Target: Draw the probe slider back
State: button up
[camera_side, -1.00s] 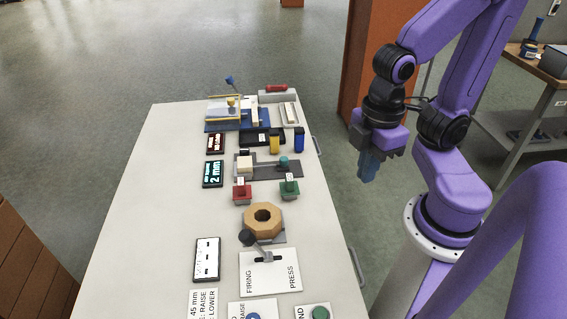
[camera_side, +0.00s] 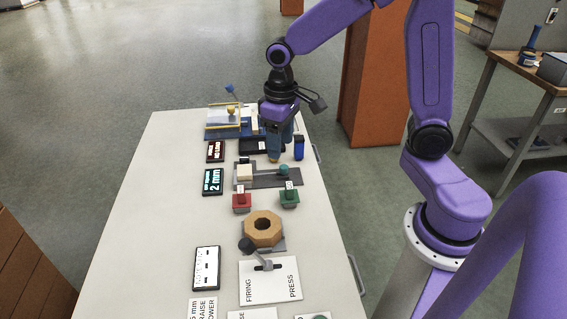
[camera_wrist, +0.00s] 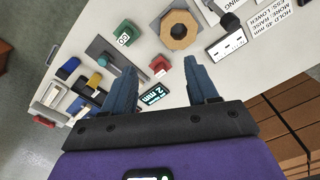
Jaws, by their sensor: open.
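The probe slider appears to be the dark grey rail (camera_side: 266,183) with a teal knob (camera_side: 283,170) toward its right end and a cream block (camera_side: 245,172) at its left. The rail (camera_wrist: 101,57) and its teal knob (camera_wrist: 103,62) also show in the wrist view, left of my fingers. My gripper (camera_side: 275,157) is over the table, just behind the slider in the side view. Its blue fingers point down, spread apart with nothing between them, and it is clear of the knob. In the wrist view my gripper (camera_wrist: 160,70) partly covers the rail's near end.
A red button (camera_side: 242,202) and a green button (camera_side: 289,196) stand in front of the slider. A "2 mm" display (camera_side: 213,182) lies to its left. A blue block (camera_side: 299,148) stands behind right. A wooden ring (camera_side: 263,229) sits nearer the front. The table's left side is bare.

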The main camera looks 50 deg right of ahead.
jog(key=w+d+f+m, duration=0.4)
jog(key=w+d+m, duration=0.1)
jog(key=w+d, duration=0.45)
jog(key=m, duration=0.4)
send_near(283, 166)
notch_tip(283, 166, down, 8)
jog(key=shift+w+d+f, duration=0.1)
jog(key=shift+f, duration=0.15)
jog(key=shift+c, duration=0.3)
